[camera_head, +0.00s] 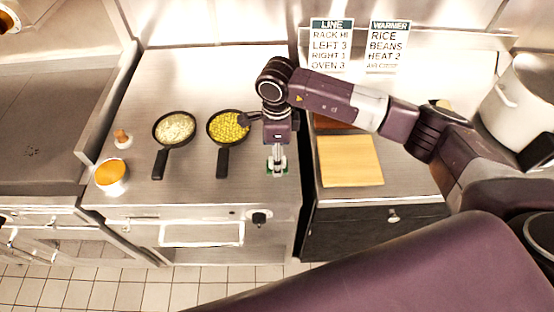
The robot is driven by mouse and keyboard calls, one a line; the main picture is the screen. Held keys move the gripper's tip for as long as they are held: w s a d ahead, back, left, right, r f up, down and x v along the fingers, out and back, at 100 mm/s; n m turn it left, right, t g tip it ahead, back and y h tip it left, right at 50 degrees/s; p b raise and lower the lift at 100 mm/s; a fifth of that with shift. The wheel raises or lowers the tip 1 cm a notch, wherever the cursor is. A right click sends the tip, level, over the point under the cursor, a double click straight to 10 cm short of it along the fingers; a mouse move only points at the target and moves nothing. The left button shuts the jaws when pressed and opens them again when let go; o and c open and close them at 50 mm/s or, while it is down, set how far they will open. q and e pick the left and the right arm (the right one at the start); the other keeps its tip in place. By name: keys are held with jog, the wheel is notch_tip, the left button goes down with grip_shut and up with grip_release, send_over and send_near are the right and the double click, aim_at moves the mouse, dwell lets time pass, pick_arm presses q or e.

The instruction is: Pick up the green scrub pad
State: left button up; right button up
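The green scrub pad (286,170) shows as small green edges at the front right of the steel counter, mostly hidden under my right gripper. My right gripper (277,167) points straight down over the pad, its fingertips at or just above it. The fingers are too small here to tell whether they are open or shut on the pad. My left gripper is not in view.
Left of the gripper are a pan of yellow food (228,126), a pan of pale food (174,128), an orange-filled container (111,174) and a small shaker (122,138). A wooden board (350,162) lies right, across a gap. A large pot (522,95) stands far right.

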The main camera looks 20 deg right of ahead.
notch_tip(320, 180, down, 2)
jog(key=shift+p, duration=0.35)
jog(key=shift+f, duration=0.3)
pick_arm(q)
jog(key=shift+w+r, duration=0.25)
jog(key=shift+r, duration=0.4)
pick_arm(e)
jog(key=shift+c, duration=0.7)
jog(key=c, duration=1.1)
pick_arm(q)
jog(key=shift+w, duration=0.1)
pick_arm(e)
jog(key=shift+c, duration=0.2)
jog(key=shift+r, duration=0.1)
